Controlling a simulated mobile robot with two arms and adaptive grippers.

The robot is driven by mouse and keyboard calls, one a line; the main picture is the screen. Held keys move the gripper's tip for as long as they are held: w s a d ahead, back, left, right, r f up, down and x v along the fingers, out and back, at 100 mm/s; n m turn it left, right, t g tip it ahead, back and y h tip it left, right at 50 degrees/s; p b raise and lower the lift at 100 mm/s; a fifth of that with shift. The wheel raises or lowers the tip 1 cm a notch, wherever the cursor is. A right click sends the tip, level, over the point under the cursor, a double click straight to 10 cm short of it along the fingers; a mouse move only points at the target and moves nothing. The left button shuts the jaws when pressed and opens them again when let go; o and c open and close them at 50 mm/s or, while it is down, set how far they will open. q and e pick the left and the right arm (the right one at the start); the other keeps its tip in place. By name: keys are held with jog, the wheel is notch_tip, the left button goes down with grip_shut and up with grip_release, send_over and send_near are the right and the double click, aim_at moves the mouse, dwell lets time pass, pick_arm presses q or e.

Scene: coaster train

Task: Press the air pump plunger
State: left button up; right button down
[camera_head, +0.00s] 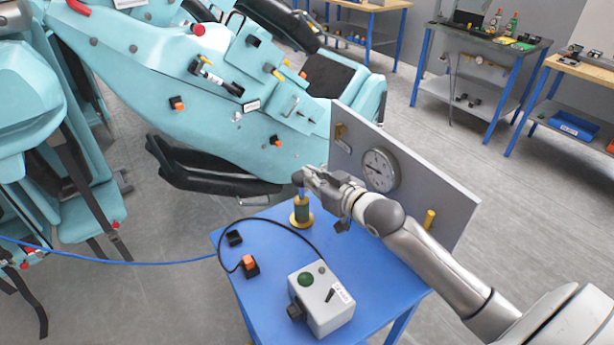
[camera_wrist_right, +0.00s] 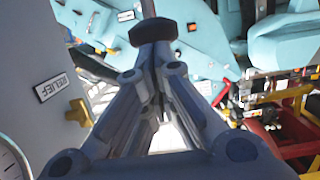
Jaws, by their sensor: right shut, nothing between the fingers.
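The air pump (camera_head: 302,212) stands upright on the blue table (camera_head: 370,275), with a yellow round base, a dark green body and a thin blue rod. Its dark plunger knob (camera_head: 298,177) is at the top, and the rod shows below it, so the plunger is up. My right gripper (camera_head: 312,179) comes in from the right and is shut and empty, its tips at the knob. In the right wrist view the dark knob (camera_wrist_right: 153,32) shows just beyond the closed fingers (camera_wrist_right: 150,62). I cannot tell whether they touch. My left gripper is not in view.
A grey panel with a gauge (camera_head: 380,170) and a yellow valve handle (camera_head: 430,218) stands along the table's back edge, close to my right arm. A grey control box (camera_head: 320,298) with a green button and a cable sits in front. Teal coaster seats (camera_head: 180,95) stand behind.

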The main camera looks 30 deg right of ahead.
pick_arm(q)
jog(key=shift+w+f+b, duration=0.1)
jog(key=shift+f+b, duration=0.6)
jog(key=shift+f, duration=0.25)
pick_arm(e)
jog(key=v, duration=0.7)
jog(key=shift+s+d+r, duration=0.1)
jog(key=shift+r, duration=0.15)
dwell(0.9)
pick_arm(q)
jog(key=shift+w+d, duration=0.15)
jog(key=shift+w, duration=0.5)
pick_arm(e)
jog(key=shift+w+r, duration=0.2)
jog(key=shift+r, duration=2.45)
jog(key=shift+w, duration=0.1)
